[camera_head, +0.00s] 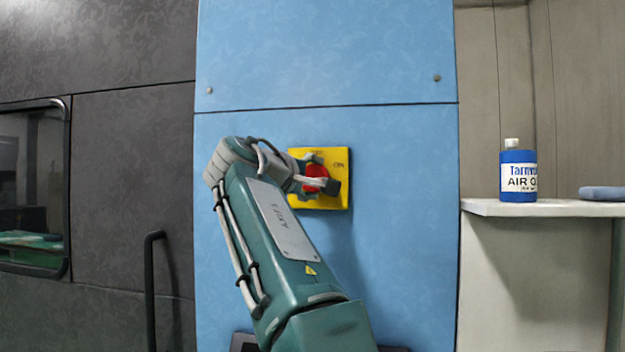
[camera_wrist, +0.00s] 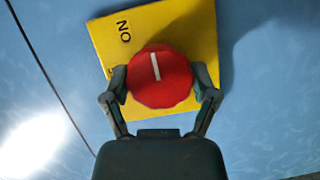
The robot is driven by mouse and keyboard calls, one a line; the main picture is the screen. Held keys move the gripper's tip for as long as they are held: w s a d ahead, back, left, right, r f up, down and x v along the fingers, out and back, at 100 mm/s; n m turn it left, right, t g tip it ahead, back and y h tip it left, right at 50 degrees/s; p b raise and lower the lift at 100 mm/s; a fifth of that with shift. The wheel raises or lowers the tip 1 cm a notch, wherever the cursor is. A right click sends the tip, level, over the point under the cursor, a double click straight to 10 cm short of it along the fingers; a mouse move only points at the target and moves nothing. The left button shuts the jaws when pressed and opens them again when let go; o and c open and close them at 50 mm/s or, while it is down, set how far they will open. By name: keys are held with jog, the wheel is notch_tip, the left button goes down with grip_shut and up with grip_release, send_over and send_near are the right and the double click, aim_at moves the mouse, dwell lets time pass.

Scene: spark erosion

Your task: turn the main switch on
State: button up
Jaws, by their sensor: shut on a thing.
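The main switch is a red round knob (camera_wrist: 160,77) with a white line, set on a yellow plate (camera_wrist: 195,30) on a blue panel. An "ON" label (camera_wrist: 123,30) shows on the plate in the wrist view. In the head view the yellow plate (camera_head: 335,165) sits mid panel and the red knob (camera_head: 316,177) is partly hidden by my gripper (camera_head: 320,172). In the wrist view my gripper (camera_wrist: 161,90) has one finger on each side of the knob and is shut on it. The white line points away from the gripper's palm, left of it lies the "ON" label.
My arm covers the lower middle of the blue panel (camera_head: 400,230). A black handle (camera_head: 150,290) and a window (camera_head: 35,190) are at the left. A blue bottle (camera_head: 518,175) and a blue-grey object (camera_head: 602,193) stand on a shelf (camera_head: 545,208) at the right.

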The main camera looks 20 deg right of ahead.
jog(key=shift+w+f, duration=0.2)
jog(key=shift+f, duration=0.1)
jog(key=o, duration=1)
jog(key=shift+s+r, duration=0.1)
jog(key=f+v, duration=0.1)
jog(key=v, duration=1.1)
jog(key=shift+r, duration=0.45)
